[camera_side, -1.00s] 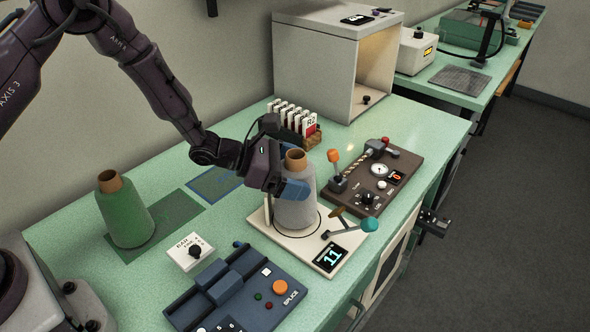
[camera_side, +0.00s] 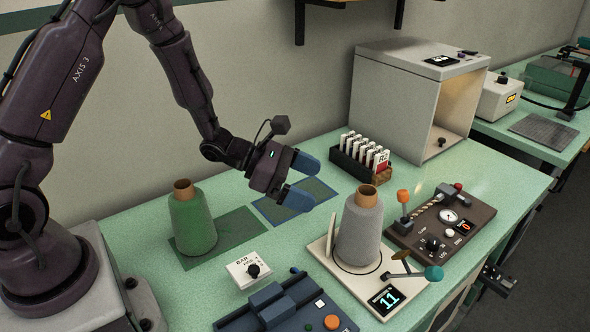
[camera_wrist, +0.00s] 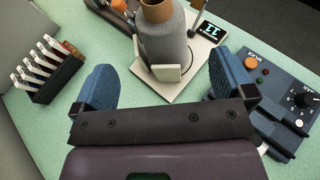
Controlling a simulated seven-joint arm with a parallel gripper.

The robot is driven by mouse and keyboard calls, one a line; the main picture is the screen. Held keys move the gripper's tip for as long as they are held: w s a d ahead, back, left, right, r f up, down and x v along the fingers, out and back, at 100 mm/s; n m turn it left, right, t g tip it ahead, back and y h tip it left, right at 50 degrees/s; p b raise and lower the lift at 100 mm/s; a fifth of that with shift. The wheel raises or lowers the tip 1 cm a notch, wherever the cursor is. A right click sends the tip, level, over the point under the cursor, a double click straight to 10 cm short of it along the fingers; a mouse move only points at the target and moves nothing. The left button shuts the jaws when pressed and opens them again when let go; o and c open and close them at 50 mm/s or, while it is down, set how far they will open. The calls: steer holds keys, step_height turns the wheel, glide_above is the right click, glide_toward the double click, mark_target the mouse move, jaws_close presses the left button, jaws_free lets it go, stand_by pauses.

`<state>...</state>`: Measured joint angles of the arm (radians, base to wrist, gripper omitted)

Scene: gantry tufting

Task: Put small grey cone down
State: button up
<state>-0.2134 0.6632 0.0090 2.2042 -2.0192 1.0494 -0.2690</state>
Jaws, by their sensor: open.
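The grey cone (camera_side: 360,232) with a brown top tube stands upright on a cream scale-like stand (camera_side: 325,256) whose display reads 11. In the wrist view the grey cone (camera_wrist: 161,42) stands beyond my fingers, apart from them. My gripper (camera_side: 303,180) is open and empty, left of the cone and higher than the table, over the blue-outlined mat (camera_side: 275,212). Its two blue fingers also show wide apart in the wrist view (camera_wrist: 165,82).
A green cone (camera_side: 192,222) stands on a green mat (camera_side: 243,226) at left. A card rack (camera_side: 352,164) stands behind the grey cone. A brown control panel (camera_side: 452,222) is to its right. A blue splicer (camera_side: 285,303) and a small knob box (camera_side: 248,270) are in front.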

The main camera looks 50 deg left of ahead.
steer(key=s+d+r+m+g, duration=0.3)
steer(key=s+r+m, duration=0.3)
steer(key=m, duration=0.1)
steer(key=s+d+r+m+g, duration=0.2)
steer(key=s+r+m+g, duration=0.1)
steer(key=s+r+m, duration=0.4)
steer(key=s+a+r+m+t+y, duration=0.2)
steer(key=s+a+r+m+y, duration=0.3)
steer(key=s+a+m+y, duration=0.4)
steer(key=m, duration=0.4)
steer(key=shift+r+y, duration=0.3)
steer(key=shift+r, duration=0.1)
